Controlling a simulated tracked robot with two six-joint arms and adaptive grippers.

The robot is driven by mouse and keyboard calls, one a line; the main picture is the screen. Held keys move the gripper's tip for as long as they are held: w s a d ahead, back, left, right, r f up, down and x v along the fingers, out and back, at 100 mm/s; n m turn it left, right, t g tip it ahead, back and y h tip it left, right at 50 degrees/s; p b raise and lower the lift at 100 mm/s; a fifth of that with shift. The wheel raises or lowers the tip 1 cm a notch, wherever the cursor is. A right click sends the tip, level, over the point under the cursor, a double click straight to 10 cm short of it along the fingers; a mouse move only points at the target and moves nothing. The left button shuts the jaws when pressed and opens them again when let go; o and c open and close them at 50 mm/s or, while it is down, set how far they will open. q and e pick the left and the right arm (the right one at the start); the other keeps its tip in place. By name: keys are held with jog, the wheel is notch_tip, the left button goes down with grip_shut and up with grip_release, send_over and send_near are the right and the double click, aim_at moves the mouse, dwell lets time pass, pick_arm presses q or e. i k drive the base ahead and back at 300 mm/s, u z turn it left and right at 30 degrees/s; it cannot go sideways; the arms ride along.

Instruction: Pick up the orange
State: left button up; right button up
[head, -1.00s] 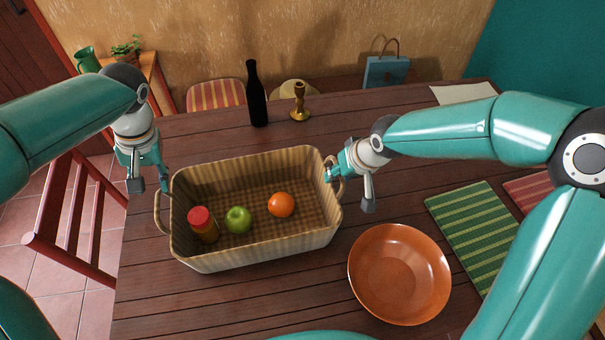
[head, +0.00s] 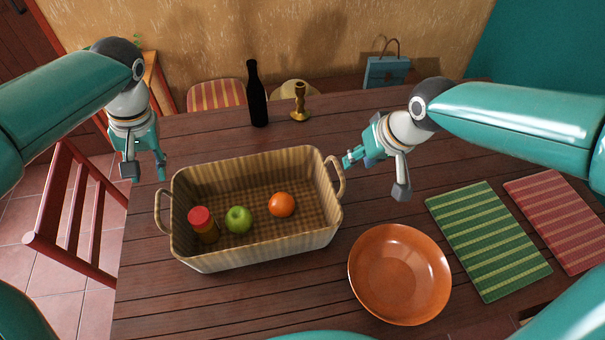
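The orange (head: 282,204) lies inside a woven basket (head: 290,243), in its right half, on the checked floor. A green apple (head: 238,219) and a jar with a red lid (head: 203,224) stand to its left in the same basket. My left gripper (head: 147,172) is open and empty, above and left of the basket's left handle. My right gripper (head: 374,176) is open and empty, just right of the basket's right handle, with its fingers spread apart. Neither gripper is at the orange.
An orange-brown bowl (head: 400,274) stands right of the basket. Green (head: 488,240) and red (head: 562,218) striped mats lie further right. A dark bottle (head: 257,95) and a brass candlestick (head: 300,103) stand behind the basket. A wooden chair (head: 72,215) is at the left.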

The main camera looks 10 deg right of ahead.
aim_at(281, 205)
jog(key=k, duration=1)
